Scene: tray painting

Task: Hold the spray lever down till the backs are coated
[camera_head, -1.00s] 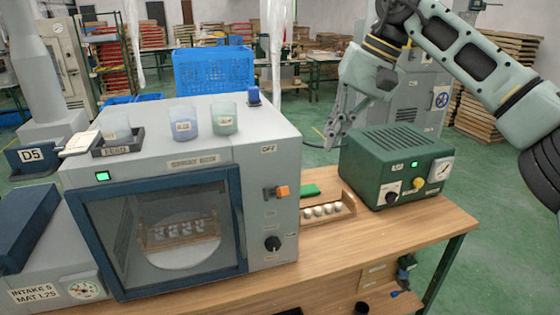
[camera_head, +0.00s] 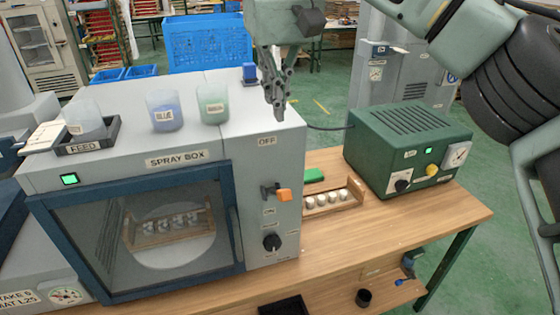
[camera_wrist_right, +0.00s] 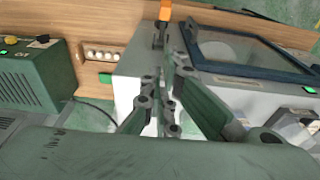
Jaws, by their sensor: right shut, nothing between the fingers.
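The grey spray box (camera_head: 180,158) stands on the bench with its framed window closed. The lever with the orange knob (camera_head: 283,195) sits on its right front panel; the knob also shows at the top of the right wrist view (camera_wrist_right: 163,10). Behind the window, a wooden tray (camera_head: 128,234) with several pale, dark-marked pieces (camera_head: 178,222) rests on a round disc (camera_head: 180,258). My right gripper (camera_head: 279,116) is shut and empty, pointing down above the box's right end, apart from the lever. In the wrist view its fingers (camera_wrist_right: 168,50) look closed together. My left gripper is not visible.
A green unit (camera_head: 405,150) with a gauge stands right of the box. A second wooden tray (camera_head: 357,190) with several white pieces lies between them.

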